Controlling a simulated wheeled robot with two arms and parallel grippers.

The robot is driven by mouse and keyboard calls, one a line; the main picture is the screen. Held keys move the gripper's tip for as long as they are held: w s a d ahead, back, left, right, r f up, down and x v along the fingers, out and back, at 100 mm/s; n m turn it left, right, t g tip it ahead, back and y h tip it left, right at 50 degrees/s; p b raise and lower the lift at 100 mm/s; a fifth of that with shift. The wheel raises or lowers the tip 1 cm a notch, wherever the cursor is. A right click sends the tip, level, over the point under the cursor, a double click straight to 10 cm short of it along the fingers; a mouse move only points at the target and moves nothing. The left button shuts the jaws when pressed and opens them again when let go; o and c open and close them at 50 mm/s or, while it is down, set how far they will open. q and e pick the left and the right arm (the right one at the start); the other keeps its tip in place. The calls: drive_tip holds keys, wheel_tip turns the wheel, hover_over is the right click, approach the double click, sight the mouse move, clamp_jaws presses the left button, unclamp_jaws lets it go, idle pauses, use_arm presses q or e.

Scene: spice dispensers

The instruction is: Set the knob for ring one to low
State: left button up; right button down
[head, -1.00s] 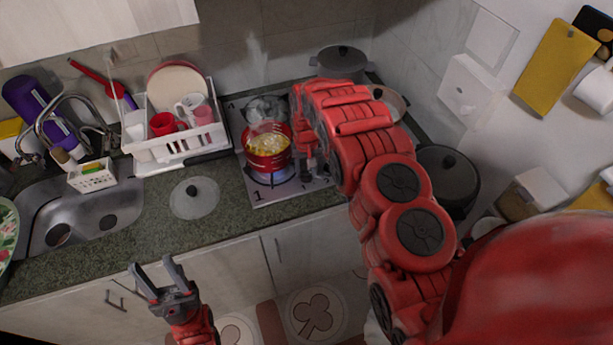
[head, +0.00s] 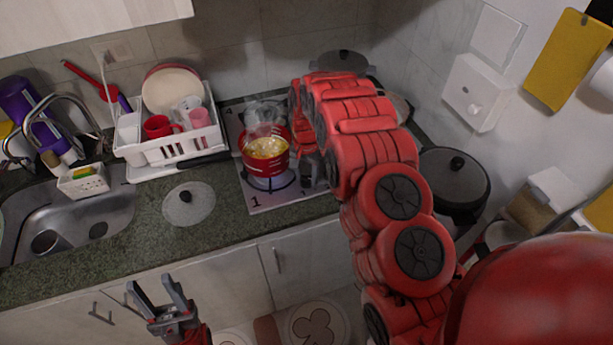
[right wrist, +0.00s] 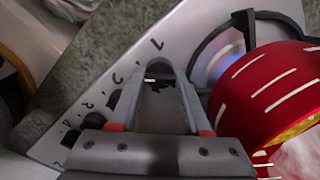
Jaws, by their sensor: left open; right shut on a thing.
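The stove (head: 262,202) has a white top. A red pot (head: 266,163) with yellow food stands on its front left ring. In the right wrist view the red pot (right wrist: 250,95) sits at the right, with a faint blue flame (right wrist: 230,48) by the burner. My right gripper (right wrist: 159,72) is shut on a dark knob (right wrist: 158,75) beside the printed 1; the fingers hide most of it, so its setting cannot be read. In the head view my right arm mostly hides that gripper. My left gripper (head: 162,300) is open and empty, low in front of the cabinets.
Other dark knobs (right wrist: 93,120) line the panel edge. A glass lid (head: 189,204) lies on the counter left of the stove. A white dish rack (head: 170,150) and sink (head: 80,220) are further left. A black lidded pot (head: 455,183) is right of my arm.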

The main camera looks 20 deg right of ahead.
sight(306, 177)
drive_tip(key=shift+s, duration=0.1)
drive_tip(key=shift+c, duration=1.8)
unclamp_jaws()
wheel_tip(306, 177, up, 17)
drive_tip(key=p, duration=1.4)
drive_tip(key=shift+r, duration=0.15)
